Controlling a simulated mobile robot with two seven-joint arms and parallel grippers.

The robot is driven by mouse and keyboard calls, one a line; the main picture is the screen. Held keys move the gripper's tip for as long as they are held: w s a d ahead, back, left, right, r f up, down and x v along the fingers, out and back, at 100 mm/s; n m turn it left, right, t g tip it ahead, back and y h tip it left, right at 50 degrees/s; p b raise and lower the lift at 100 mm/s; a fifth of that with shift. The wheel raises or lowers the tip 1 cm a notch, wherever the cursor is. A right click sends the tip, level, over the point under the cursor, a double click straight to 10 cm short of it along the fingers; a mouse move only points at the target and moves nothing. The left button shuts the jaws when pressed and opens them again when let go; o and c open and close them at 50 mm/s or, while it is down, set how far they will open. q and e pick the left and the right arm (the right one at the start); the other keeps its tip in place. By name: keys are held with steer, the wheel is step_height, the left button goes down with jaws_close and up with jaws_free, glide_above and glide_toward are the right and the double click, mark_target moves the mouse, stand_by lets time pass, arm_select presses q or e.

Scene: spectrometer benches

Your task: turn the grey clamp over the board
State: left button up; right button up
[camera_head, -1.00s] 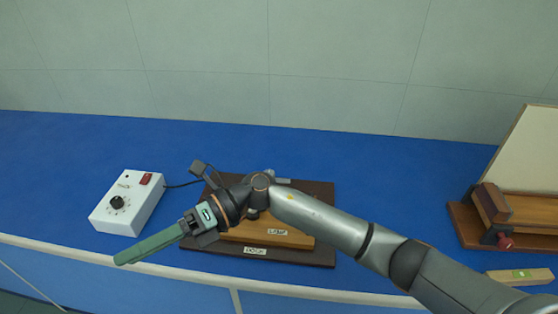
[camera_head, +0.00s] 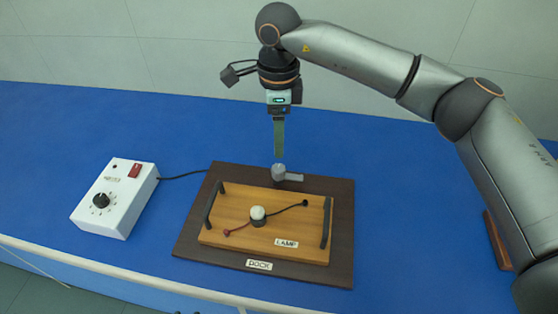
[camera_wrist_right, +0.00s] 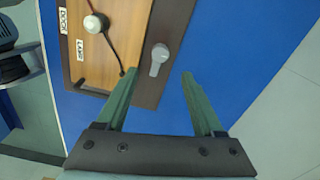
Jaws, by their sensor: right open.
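The grey clamp (camera_head: 290,176) sits on the dark dock base (camera_head: 341,215) at the far edge of the wooden lamp board (camera_head: 285,208). Its short arm points right, along the board's edge, and does not lie over the board. In the right wrist view the clamp (camera_wrist_right: 159,58) stands on the dark strip beside the board (camera_wrist_right: 123,30). My right gripper (camera_head: 279,158) points down just above the clamp. In the right wrist view the open fingers (camera_wrist_right: 161,74) are spread with the clamp ahead between their tips, apparently untouched. My left gripper is not in view.
A white control box (camera_head: 115,198) with a black knob and red switch stands left, its cable running to the dock. The board carries a white lamp (camera_head: 258,212) and two dark handles. A brown wooden piece (camera_head: 497,240) is partly hidden behind my right arm.

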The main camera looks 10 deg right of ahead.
mark_target(278, 168)
step_height(278, 168, down, 9)
steer(key=shift+f+p, duration=0.2)
steer(key=shift+p, duration=0.2)
steer(key=shift+c, duration=0.2)
jaws_close()
